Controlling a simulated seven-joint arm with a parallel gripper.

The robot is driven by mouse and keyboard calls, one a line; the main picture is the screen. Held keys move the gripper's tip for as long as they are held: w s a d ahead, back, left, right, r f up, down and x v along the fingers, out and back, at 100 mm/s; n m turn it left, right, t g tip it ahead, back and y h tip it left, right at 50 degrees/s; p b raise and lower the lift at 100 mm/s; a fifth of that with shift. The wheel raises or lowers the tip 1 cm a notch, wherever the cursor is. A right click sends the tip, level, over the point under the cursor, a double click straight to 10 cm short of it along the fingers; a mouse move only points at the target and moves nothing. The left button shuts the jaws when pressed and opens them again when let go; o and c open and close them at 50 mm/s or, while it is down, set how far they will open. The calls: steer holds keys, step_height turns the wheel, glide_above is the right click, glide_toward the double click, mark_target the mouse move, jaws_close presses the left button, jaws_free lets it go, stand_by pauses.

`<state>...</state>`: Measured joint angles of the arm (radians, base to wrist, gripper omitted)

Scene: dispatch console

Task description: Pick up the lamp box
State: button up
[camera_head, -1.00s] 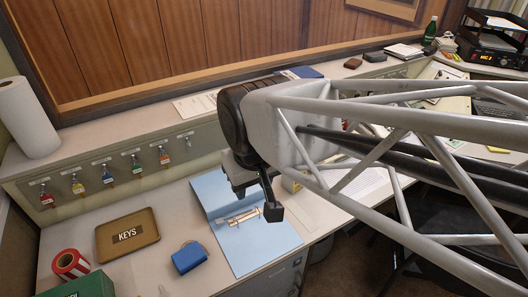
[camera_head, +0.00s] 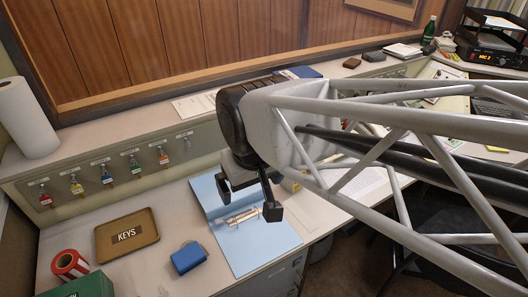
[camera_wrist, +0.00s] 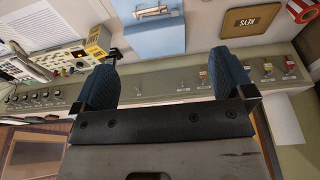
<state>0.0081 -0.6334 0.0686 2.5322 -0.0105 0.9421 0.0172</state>
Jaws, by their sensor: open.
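My gripper (camera_head: 247,201) is open and empty above the blue folder (camera_head: 262,250) on the desk. Its two blue padded fingers are spread in the wrist view (camera_wrist: 165,84). A small yellow box (camera_wrist: 97,40) with printed marks stands left of the folder in the wrist view, beyond the left finger. It may be the lamp box, but I cannot read its label. In the head view only a pale yellow bit (camera_head: 290,185) shows there, mostly hidden behind my arm.
A brown KEYS tray (camera_head: 104,246), a blue object with a loop (camera_head: 188,258), red-striped tape (camera_head: 69,264) and a green box (camera_head: 90,287) lie on the left. Tagged keys hang on the panel (camera_head: 205,145). A paper roll (camera_head: 27,115) stands on the ledge.

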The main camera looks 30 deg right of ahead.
steer(key=w+d+f+t+h, duration=0.1)
steer(key=w+d+f+t, duration=0.1)
steer(key=w+d+f, duration=0.35)
steer(key=w+d+f+t+h, duration=0.1)
steer(key=w+d+f+t, duration=0.1)
steer(key=w+d, duration=0.5)
steer(key=w+d+f+t+h, duration=0.1)
steer(key=w+d+f+t, duration=0.1)
steer(key=w+d+f, duration=0.45)
steer(key=s+d+f+n+t+y, duration=0.2)
steer(key=d+f+t+y, duration=0.2)
steer(key=d+f, duration=0.7)
steer(key=shift+s+f+t+y, duration=0.3)
steer(key=shift+f+t+y, duration=0.15)
steer(key=shift+y, duration=0.45)
steer(key=shift+w+a+f, duration=0.1)
steer(key=shift+x, duration=1.15)
steer(key=shift+w+f, duration=0.1)
